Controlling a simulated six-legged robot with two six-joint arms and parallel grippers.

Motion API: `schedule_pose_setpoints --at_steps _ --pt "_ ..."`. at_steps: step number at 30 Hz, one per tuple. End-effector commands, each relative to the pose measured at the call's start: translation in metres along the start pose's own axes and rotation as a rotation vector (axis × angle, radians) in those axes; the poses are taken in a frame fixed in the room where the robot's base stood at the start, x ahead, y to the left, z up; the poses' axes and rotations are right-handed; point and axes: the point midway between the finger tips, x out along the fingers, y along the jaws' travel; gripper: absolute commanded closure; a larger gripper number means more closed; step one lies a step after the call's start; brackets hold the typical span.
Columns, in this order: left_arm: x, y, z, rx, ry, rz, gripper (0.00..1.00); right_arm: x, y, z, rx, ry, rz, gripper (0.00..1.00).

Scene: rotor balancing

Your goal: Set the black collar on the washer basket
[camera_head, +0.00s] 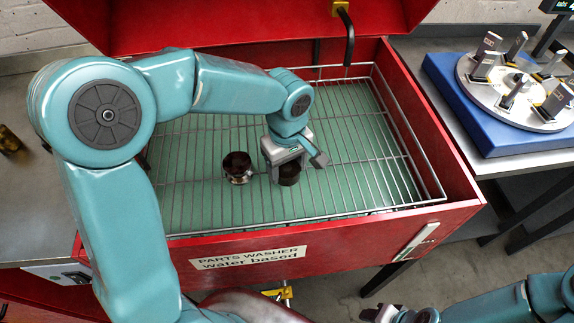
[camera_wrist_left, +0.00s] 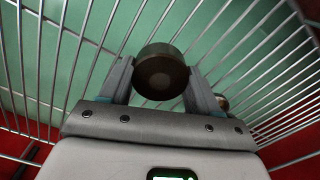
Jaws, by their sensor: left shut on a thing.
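The black collar (camera_head: 288,174) is a short dark cylinder between the fingers of my left gripper (camera_head: 291,164). In the left wrist view the collar (camera_wrist_left: 161,72) sits between both fingertips of the left gripper (camera_wrist_left: 158,82), over the wires. The washer basket (camera_head: 408,160) is a wire grid inside the red parts washer. I cannot tell whether the collar touches the wires. My right gripper (camera_head: 388,314) shows only partly at the bottom edge, away from the basket; its fingers are unclear.
A second dark part with a shiny metal base (camera_head: 237,167) stands on the basket just left of the collar. The red parts washer (camera_head: 440,178) has raised walls and an open lid. A blue stand with a round rotor (camera_head: 505,125) is on the right bench. The basket's right side is clear.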

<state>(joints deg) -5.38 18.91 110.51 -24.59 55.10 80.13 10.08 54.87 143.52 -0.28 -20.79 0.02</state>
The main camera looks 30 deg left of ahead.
Motion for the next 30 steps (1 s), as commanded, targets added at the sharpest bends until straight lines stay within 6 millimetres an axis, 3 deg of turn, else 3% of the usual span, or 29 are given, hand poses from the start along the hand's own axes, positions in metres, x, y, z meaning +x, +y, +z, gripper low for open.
schedule_pose_setpoints --at_steps 5,6,8,16,20,30 --pt "0.003 0.001 0.0 0.0 0.0 0.001 0.9 0.004 0.001 0.0 0.0 0.0 0.0 0.57" --pt "0.003 0.0 0.0 0.001 0.0 0.0 0.28 0.003 0.001 0.0 0.0 0.0 0.0 0.57" --pt "0.002 0.0 0.0 0.001 0.0 0.0 0.12 0.002 0.001 0.0 0.0 0.0 0.0 0.57" --pt "0.002 0.0 0.0 0.001 0.0 0.0 0.12 0.001 0.001 0.0 0.0 0.0 0.0 0.57" --pt "-0.009 0.001 0.0 0.0 0.001 0.003 0.12 -0.002 -0.001 0.0 0.0 0.0 0.0 0.57" --pt "-0.085 0.001 0.0 0.0 0.002 0.004 0.12 -0.015 -0.005 0.0 0.0 0.0 0.0 0.57"
